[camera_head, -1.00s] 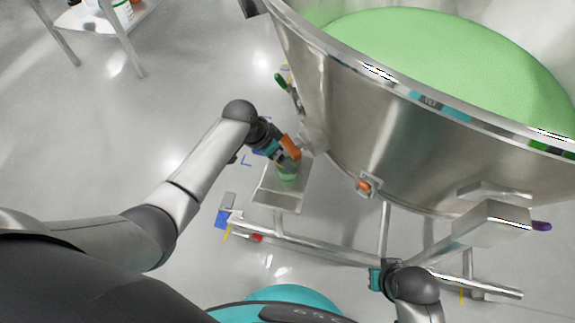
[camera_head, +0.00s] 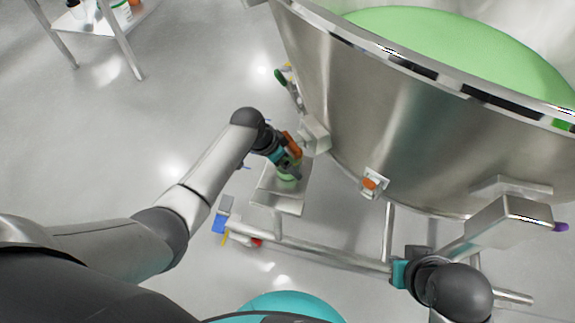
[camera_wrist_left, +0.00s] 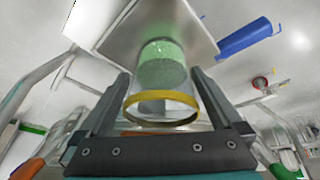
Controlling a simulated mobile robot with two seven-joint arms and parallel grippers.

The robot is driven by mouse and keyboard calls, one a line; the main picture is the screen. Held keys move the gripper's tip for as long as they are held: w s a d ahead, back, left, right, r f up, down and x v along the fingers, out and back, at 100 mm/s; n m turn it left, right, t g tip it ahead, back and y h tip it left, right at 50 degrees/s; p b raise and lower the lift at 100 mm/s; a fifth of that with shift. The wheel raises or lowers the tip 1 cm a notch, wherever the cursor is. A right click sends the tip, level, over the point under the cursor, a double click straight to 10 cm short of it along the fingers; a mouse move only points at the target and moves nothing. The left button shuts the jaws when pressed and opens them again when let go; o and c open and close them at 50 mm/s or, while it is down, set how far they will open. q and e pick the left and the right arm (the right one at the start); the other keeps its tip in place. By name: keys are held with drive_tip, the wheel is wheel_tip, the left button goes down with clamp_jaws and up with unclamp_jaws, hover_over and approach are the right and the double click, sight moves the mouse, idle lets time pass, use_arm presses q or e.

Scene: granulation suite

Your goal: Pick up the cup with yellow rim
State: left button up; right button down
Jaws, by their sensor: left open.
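The cup is clear with a yellow rim and green granules inside. In the left wrist view the cup (camera_wrist_left: 163,72) stands between the two fingers of my open left gripper (camera_wrist_left: 158,88), with a visible gap at the fingers. In the head view the cup (camera_head: 287,177) is partly hidden by my left gripper (camera_head: 291,166). It stands on a small metal plate (camera_head: 278,204) beside the big vessel. My right gripper (camera_head: 402,273) is at the lower right, and its jaws are not clearly seen.
A large steel vessel (camera_head: 400,130) full of green granules fills the right side. Metal rails (camera_head: 310,252) with a blue part (camera_head: 220,222) run below the plate. A white shelf (camera_head: 98,22) stands at the top left. The floor at left is clear.

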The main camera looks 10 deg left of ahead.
use_arm(q)
drive_tip(key=shift+c, duration=0.2)
drive_tip(key=c, duration=1.2)
drive_tip(key=shift+c, duration=0.2)
drive_tip(key=shift+r, duration=0.1)
